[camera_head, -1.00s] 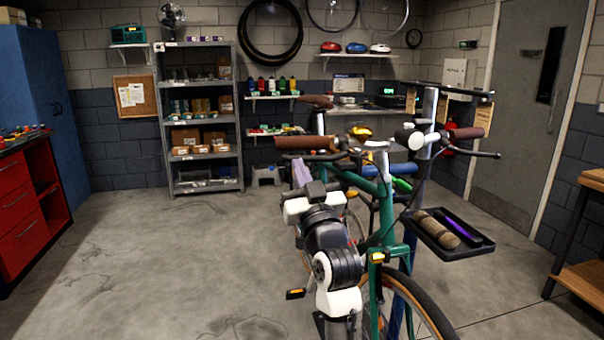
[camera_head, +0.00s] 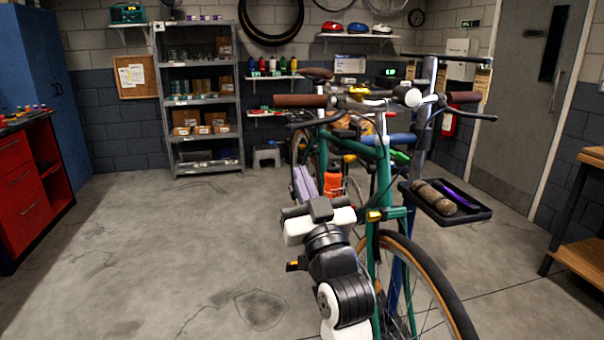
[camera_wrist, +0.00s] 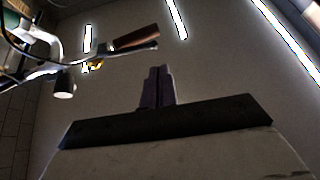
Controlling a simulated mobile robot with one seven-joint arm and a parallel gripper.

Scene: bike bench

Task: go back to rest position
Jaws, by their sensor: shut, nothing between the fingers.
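My gripper (camera_head: 303,184) is in front of the bike in the head view, at the end of my raised arm. Its pale purple fingers are together, with nothing between them. In the wrist view the dark closed fingers (camera_wrist: 157,86) stand upright against a plain wall and ceiling. The green bike (camera_head: 384,190) is held up on a blue stand, just right of and behind my arm. Its handlebar with a brown grip (camera_wrist: 136,37) shows at the upper left of the wrist view. My arm hides part of the bike frame and wheel.
An orange bottle (camera_head: 333,184) is at the bike, beside my gripper. A black tray (camera_head: 472,213) right of the bike holds a brown roll (camera_head: 434,198) and a purple item (camera_head: 460,193). A red tool cabinet (camera_head: 22,190) stands left. The floor between is clear.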

